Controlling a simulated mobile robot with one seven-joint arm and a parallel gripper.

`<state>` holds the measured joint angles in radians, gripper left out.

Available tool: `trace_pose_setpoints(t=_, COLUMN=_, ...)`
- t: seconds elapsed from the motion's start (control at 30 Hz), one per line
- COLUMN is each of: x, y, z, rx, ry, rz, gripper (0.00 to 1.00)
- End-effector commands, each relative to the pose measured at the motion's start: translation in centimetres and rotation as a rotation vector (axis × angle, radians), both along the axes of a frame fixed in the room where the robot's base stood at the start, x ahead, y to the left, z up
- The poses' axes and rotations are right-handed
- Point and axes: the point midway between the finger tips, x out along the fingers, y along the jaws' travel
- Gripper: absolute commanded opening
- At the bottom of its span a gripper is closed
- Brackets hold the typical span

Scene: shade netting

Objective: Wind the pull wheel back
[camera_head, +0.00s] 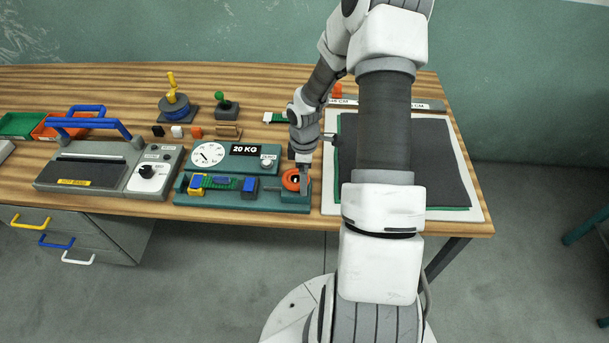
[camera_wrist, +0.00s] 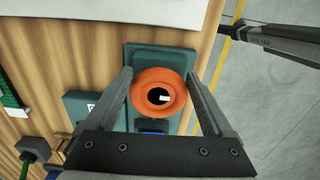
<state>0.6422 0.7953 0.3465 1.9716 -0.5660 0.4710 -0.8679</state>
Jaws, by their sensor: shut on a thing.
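The pull wheel (camera_head: 291,180) is an orange ring-shaped wheel with a dark centre, at the right end of a teal pull tester (camera_head: 240,201). In the wrist view the wheel (camera_wrist: 145,82) lies between the two fingers of my gripper (camera_wrist: 160,76). My gripper (camera_head: 301,166) points down at the wheel and is shut on its rim, one finger on each side. It hides part of the wheel in the head view. On the tester, a green strip (camera_head: 220,183) runs between a yellow-and-blue clamp (camera_head: 197,185) and a blue clamp (camera_head: 249,185).
A white dial (camera_head: 208,154) and a "20 KG" sign stand behind the strip. A grey sealer with a blue handle (camera_head: 97,120) is to the left. A dark mat (camera_head: 437,150) on a white board lies to the right, partly behind my arm. The table's front edge is close.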

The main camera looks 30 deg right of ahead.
Motion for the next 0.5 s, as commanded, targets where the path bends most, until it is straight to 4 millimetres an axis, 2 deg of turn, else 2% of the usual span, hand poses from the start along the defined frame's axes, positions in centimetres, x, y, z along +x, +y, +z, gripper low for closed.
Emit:
trace_pose_setpoints(t=0.03, x=0.47, y=0.09, z=0.26, rx=0.0, ry=-0.012, rz=0.005, gripper=0.31)
trace_pose_setpoints(t=0.37, x=0.48, y=0.13, z=0.25, rx=0.0, ry=-0.012, rz=0.006, gripper=0.31)
trace_pose_setpoints(t=0.4, x=0.48, y=0.14, z=0.25, rx=0.0, ry=-0.012, rz=0.006, gripper=0.9)
trace_pose_setpoints(t=0.47, x=0.45, y=0.12, z=0.23, rx=0.001, ry=-0.011, rz=0.005, gripper=1.0)
trace_pose_setpoints(t=0.5, x=0.41, y=0.11, z=0.21, rx=0.001, ry=-0.01, rz=0.005, gripper=1.0)
